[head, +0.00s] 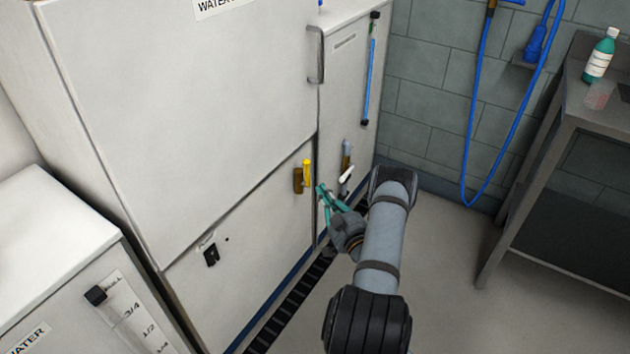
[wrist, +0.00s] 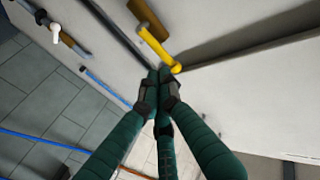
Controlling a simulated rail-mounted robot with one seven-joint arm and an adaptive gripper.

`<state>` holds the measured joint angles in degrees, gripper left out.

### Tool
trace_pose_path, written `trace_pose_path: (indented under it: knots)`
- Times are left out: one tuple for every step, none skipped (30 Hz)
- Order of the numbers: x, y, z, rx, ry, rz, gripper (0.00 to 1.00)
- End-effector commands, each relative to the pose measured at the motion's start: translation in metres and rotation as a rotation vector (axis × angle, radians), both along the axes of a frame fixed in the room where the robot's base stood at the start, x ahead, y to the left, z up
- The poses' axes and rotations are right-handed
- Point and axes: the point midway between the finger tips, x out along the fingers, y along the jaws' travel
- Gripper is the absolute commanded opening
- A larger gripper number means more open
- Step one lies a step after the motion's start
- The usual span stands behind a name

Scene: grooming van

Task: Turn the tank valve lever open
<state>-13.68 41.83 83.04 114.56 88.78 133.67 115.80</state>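A yellow valve lever (head: 306,173) sits on a brass valve body (head: 298,181) on the white tank cabinet's front. In the wrist view the yellow lever (wrist: 156,45) slants down from the brass fitting (wrist: 143,12) to a rounded end beside my fingertips. My gripper (head: 321,188) is just right of and below the lever in the head view. In the wrist view its green fingers (wrist: 159,74) converge with their tips together. No part of the lever shows between them; whether they touch its end I cannot tell.
A second valve with a white handle (head: 346,175) is on the narrow panel to the right; it also shows in the wrist view (wrist: 56,32). A black grate (head: 300,291) runs along the cabinet's foot. A steel table (head: 590,117) stands right, with open floor between.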

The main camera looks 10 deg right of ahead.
Motion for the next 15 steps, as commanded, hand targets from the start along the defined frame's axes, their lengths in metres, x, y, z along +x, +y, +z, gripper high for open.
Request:
trace_pose_path:
  knots:
    - [0.01,0.003,0.0,-0.004,-0.005,0.005,0.0]
    - [0.016,0.005,0.0,-0.005,-0.004,0.005,0.0]
    - [0.023,0.006,0.001,-0.004,-0.004,0.004,0.0]
    - [0.028,0.007,0.001,-0.002,-0.003,0.003,0.0]
    - [0.033,0.008,0.001,-0.003,-0.004,0.003,0.0]
    - [0.039,0.009,0.001,-0.004,-0.003,0.003,0.0]
    - [0.043,0.01,0.001,-0.002,-0.003,0.002,0.0]
    - [0.046,0.01,0.001,-0.003,-0.002,0.002,0.0]
    - [0.05,0.011,0.001,-0.002,-0.001,0.002,0.0]
    - [0.053,0.012,0.001,-0.003,-0.001,0.003,0.0]
    - [0.055,0.012,0.001,-0.002,-0.001,0.002,0.0]
    - [0.057,0.012,0.001,-0.002,0.0,0.002,0.0]
    - [0.059,0.013,0.002,-0.001,0.0,0.001,0.0]
    - [0.06,0.013,0.002,0.0,0.0,0.0,0.0]
    - [0.061,0.013,0.002,0.0,0.0,0.0,0.0]
